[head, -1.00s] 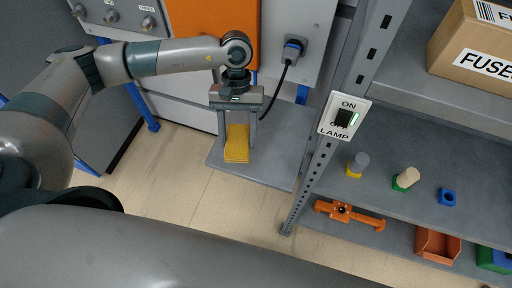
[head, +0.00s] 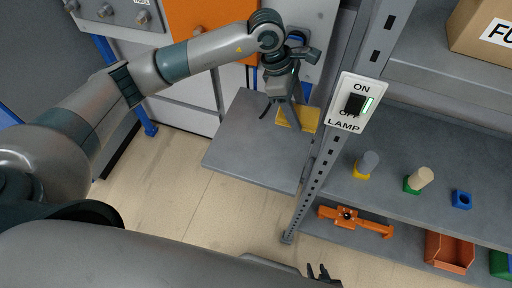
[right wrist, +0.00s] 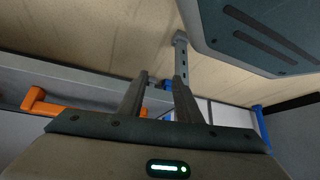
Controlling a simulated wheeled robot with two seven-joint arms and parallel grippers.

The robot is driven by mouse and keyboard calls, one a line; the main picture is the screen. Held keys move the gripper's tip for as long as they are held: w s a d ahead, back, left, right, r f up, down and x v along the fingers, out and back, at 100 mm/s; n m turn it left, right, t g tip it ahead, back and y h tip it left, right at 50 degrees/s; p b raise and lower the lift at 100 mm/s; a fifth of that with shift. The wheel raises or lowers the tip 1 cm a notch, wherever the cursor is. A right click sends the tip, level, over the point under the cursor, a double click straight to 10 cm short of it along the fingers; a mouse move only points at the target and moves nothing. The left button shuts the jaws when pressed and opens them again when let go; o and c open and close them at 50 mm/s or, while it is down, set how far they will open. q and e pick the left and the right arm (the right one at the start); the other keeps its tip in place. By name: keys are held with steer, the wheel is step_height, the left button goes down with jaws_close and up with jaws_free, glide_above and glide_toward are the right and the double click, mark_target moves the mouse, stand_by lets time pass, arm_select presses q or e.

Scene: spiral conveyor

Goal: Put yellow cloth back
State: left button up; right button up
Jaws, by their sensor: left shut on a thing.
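The yellow cloth (head: 311,116) is a flat folded pad near the right side of the grey platform (head: 240,138) in the head view. My left gripper (head: 293,122) is shut on it from above, and its fingers hide part of it. I cannot tell whether the cloth touches the platform. My right gripper (head: 319,272) shows only as dark fingertips at the bottom of the head view. In the right wrist view, its fingers (right wrist: 160,78) stand apart with nothing held between them.
A perforated grey post (head: 310,190) with a lamp switch (head: 356,103) stands just right of the cloth. Shelves behind it hold a cardboard box (head: 484,38), small coloured parts and an orange tool (head: 355,221). The left of the platform is clear.

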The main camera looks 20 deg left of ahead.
arm_select(q)
steer(key=shift+a, duration=0.1)
arm_select(e)
steer(key=shift+s, duration=0.1)
